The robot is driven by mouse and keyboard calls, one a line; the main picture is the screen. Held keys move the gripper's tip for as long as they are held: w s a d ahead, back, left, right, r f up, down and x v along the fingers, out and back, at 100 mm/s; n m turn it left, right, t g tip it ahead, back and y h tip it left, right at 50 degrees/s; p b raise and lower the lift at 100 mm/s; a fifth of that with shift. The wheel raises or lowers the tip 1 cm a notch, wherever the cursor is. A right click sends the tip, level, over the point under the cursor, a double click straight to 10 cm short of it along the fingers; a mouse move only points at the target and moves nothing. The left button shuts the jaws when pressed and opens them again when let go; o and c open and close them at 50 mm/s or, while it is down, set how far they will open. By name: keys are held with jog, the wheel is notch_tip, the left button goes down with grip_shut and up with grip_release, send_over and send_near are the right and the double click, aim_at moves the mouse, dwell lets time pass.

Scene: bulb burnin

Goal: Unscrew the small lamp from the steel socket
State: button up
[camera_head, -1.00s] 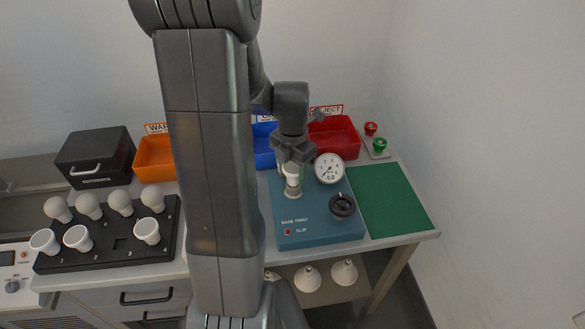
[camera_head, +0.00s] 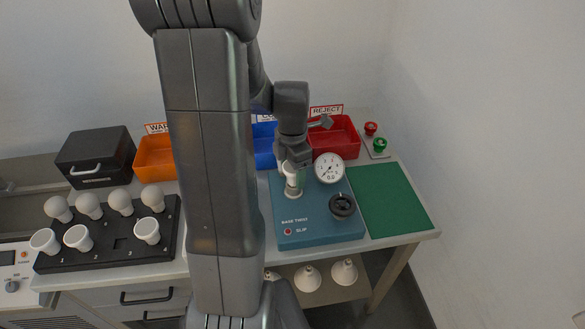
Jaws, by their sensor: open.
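The small lamp (camera_head: 291,180) is a white bulb standing upright in the steel socket (camera_head: 293,194) on the teal base-twist box (camera_head: 310,222). My gripper (camera_head: 293,167) points down from above at the lamp's top. It is open, with its fingers around the upper part of the lamp. The fingers partly hide the lamp, and I cannot tell whether they touch it. A dial gauge (camera_head: 329,168) and a black knob (camera_head: 342,206) are on the same box, to the right.
A black rack (camera_head: 110,249) with several white bulbs is at left. Behind are a black case (camera_head: 95,158) and orange (camera_head: 154,158), blue (camera_head: 263,148) and red (camera_head: 335,138) bins. A green mat (camera_head: 391,198) lies clear at right, near red and green buttons (camera_head: 379,145).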

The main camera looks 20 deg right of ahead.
jog(key=m, duration=0.5)
jog(key=shift+w, duration=0.1)
jog(key=m, duration=0.4)
jog(key=shift+w+d+m, duration=0.1)
jog(key=shift+m, duration=0.3)
jog(key=m, duration=0.8)
jog(key=shift+w+m, duration=0.1)
jog(key=shift+m, duration=0.3)
